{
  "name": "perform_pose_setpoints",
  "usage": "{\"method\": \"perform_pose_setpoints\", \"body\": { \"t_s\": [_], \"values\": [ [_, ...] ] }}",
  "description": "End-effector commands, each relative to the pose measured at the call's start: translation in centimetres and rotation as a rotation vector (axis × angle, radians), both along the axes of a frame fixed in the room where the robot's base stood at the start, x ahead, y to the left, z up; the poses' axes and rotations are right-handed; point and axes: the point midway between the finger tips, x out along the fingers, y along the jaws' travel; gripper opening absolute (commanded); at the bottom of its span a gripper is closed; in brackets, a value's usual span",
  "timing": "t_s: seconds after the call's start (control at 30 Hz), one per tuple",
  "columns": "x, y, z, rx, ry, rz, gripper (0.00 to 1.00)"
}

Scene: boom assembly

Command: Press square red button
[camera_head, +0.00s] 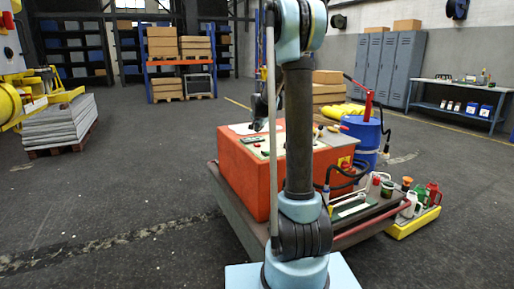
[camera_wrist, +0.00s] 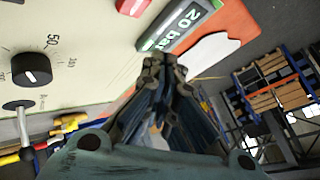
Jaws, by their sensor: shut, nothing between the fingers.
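The orange-red control box (camera_head: 243,182) stands in the middle of the head view, behind my arm. Its cream top panel (camera_wrist: 80,35) fills the upper left of the wrist view. In the head view my gripper (camera_head: 257,122) is small and dark above the box.
A black knob (camera_wrist: 31,69) with a dial scale sits on the panel's left. A blue barrel (camera_head: 361,138) stands right of the box, and a yellow tray (camera_head: 412,223) with several cans lies at front right. Open floor lies to the left.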

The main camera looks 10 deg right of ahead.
Motion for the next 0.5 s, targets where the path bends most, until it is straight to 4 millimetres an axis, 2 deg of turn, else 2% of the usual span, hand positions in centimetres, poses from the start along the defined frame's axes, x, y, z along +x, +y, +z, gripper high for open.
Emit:
{"method": "perform_pose_setpoints", "body": {
  "t_s": [0.3,0.5],
  "values": [
    [0.0,0.0,-3.6,0.0,0.0,0.0,0.0],
    [0.0,0.0,-4.8,0.0,0.0,0.0,0.0]
  ]
}}
